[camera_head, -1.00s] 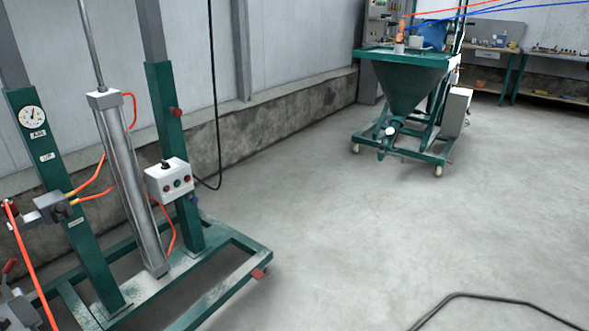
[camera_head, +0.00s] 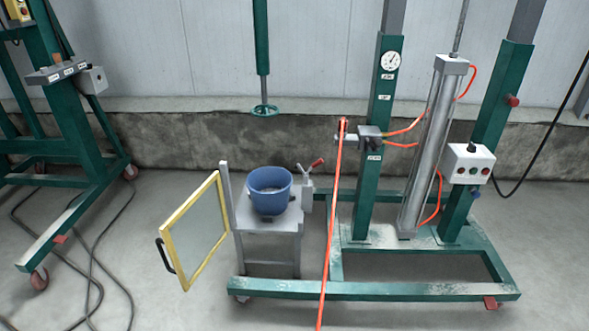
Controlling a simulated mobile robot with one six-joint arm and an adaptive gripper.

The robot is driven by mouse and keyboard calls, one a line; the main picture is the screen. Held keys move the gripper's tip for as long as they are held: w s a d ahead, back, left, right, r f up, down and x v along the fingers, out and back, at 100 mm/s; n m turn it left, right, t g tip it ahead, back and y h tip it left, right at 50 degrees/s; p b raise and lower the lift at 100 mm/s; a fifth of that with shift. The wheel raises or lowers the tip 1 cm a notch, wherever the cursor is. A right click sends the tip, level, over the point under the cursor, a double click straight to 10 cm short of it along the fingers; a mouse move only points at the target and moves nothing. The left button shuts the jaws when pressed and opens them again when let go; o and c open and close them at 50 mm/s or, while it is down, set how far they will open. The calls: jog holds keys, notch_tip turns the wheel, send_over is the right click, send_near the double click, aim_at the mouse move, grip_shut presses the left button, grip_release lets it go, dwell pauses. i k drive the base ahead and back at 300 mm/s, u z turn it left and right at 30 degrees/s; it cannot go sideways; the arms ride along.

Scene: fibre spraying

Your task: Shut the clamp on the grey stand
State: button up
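The grey stand (camera_head: 268,246) is in the middle of the view, on the left part of a green wheeled frame. A blue bucket (camera_head: 270,192) stands upright on its top. The clamp (camera_head: 307,189) is a grey piece with a red-tipped handle (camera_head: 317,163), at the right rear of the stand beside the bucket. The handle slants up to the right. The clamp is too small to tell whether it grips the bucket. My gripper is not in view.
A yellow-framed panel (camera_head: 192,228) stands out at the stand's left. An orange hose (camera_head: 331,222) hangs down right of the stand. A green plunger (camera_head: 264,110) hangs above the bucket. Dark cables (camera_head: 95,262) lie on the floor at left, near another green frame (camera_head: 83,170).

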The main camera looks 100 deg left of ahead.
aim_at(319, 162)
jog(key=u, duration=0.55)
jog(key=k, duration=0.2)
jog(key=u, duration=2.7)
jog(key=i, duration=0.6)
jog(key=u, duration=0.1)
